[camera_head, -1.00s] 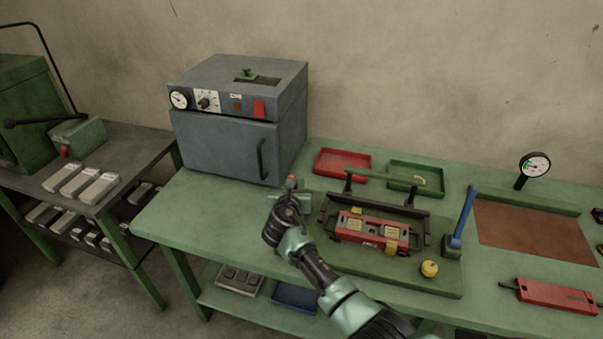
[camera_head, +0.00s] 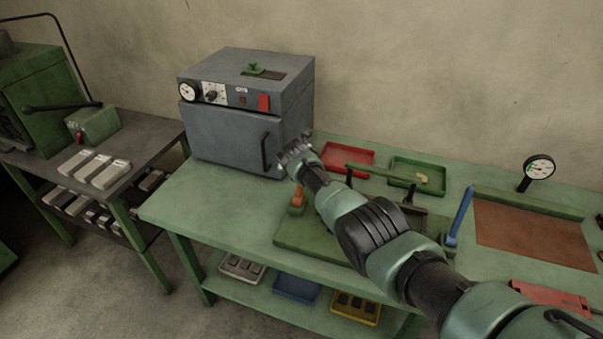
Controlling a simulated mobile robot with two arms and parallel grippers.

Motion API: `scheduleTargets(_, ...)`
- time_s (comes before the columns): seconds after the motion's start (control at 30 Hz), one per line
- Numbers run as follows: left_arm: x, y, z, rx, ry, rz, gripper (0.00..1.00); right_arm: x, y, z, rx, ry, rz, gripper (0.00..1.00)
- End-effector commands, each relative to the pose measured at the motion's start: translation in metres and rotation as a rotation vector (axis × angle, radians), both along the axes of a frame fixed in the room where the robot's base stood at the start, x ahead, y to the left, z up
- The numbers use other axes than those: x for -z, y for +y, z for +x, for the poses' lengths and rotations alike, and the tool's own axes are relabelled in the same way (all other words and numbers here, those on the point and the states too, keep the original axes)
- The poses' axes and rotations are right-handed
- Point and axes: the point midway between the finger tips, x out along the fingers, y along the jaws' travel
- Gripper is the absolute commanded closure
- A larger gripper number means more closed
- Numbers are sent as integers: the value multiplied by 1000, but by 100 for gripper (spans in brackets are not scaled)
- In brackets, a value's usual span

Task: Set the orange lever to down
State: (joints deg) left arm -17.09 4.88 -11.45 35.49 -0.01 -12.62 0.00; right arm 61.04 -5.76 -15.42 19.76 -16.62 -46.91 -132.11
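The orange lever (camera_head: 298,197) stands on a small green base at the left end of the green fixture board on the bench. It looks roughly upright, and my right forearm passes close to its right side. My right gripper (camera_head: 294,152) is above and beyond the lever, in front of the grey oven's right edge near its door handle. It is apart from the lever. Its fingers are too small to tell whether they are open or shut. My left gripper is out of view.
The grey oven (camera_head: 228,140) stands at the back left. A red tray (camera_head: 347,157) and a green tray (camera_head: 416,175) lie behind the fixture board (camera_head: 300,238), much of which my arm hides. A blue lever (camera_head: 460,215) stands right. The bench front left is clear.

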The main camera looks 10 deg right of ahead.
Motion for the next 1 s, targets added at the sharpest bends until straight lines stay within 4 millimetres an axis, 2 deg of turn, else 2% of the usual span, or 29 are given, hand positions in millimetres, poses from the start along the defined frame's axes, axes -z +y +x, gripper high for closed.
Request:
scheduleTargets(0.63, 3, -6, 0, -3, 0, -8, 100, -1, -2, 2, 1, 15, 13, 100)
scheduleTargets(0.67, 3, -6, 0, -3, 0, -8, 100, -1, -2, 2, 1, 15, 13, 74)
scheduleTargets(0.7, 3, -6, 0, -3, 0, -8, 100, -1, -2, 2, 1, 15, 13, 63)
scheduleTargets(0.73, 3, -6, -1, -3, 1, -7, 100, 0, -2, 2, 1, 16, 13, 60)
scheduleTargets(1.0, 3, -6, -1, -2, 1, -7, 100, 0, -1, 2, 0, 17, 13, 60)
